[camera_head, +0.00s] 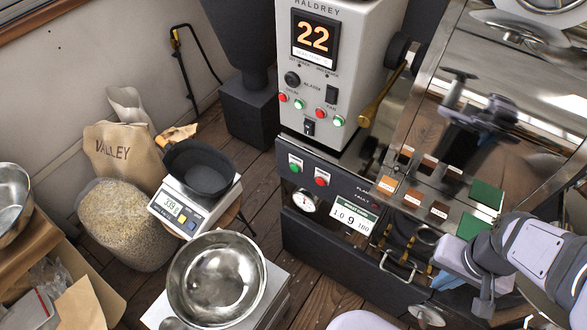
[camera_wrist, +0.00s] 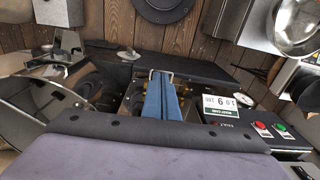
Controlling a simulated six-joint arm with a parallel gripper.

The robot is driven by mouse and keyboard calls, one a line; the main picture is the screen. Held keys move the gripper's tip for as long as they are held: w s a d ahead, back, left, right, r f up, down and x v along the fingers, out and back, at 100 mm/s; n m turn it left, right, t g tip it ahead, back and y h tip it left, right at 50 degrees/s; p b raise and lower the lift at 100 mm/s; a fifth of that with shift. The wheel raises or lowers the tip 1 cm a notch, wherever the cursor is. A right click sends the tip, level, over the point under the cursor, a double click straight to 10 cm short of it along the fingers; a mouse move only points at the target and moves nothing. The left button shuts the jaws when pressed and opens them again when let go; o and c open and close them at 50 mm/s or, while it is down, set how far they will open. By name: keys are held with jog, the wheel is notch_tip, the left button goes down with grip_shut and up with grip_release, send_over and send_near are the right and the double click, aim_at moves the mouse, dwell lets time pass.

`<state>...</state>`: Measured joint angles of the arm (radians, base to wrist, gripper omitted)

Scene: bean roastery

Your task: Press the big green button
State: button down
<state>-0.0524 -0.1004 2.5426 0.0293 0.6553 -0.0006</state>
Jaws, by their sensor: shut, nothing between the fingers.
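The big green button (camera_head: 295,163) sits on the dark front panel below the white cabinet, in a pale surround, left of a red button (camera_head: 321,178). In the wrist view the green button (camera_wrist: 283,128) shows at the right, beside the red one (camera_wrist: 262,130). Nothing covers it. My gripper (camera_wrist: 161,80) is shut and empty, its blue fingers side by side in the middle of the wrist view. It is well apart from the button. In the head view my wrist shows at the lower right, right of the button; the fingertips are hard to make out there.
The white cabinet (camera_head: 325,75) has small red and green buttons. A chrome handle (camera_head: 400,266) juts out near my wrist. A steel bowl (camera_head: 217,279) and a scale (camera_head: 178,212) stand left.

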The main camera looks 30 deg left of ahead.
jog(key=w+a+f+n+t+y+b, duration=0.1)
jog(key=w+a+f+t, duration=0.15)
jog(key=w+a, duration=0.6)
jog(key=n+t+y+b, duration=0.3)
jog(key=t+y+b, duration=0.1)
jog(key=t+y, duration=0.25)
send_near(295, 168)
jog(key=s+a+f, duration=0.5)
jog(key=s, duration=0.2)
jog(key=shift+w+r, duration=0.1)
jog(key=shift+w, duration=0.1)
jog(key=shift+w, duration=0.15)
jog(key=w+b, duration=0.1)
jog(key=w, duration=0.7)
jog(key=shift+w, duration=0.25)
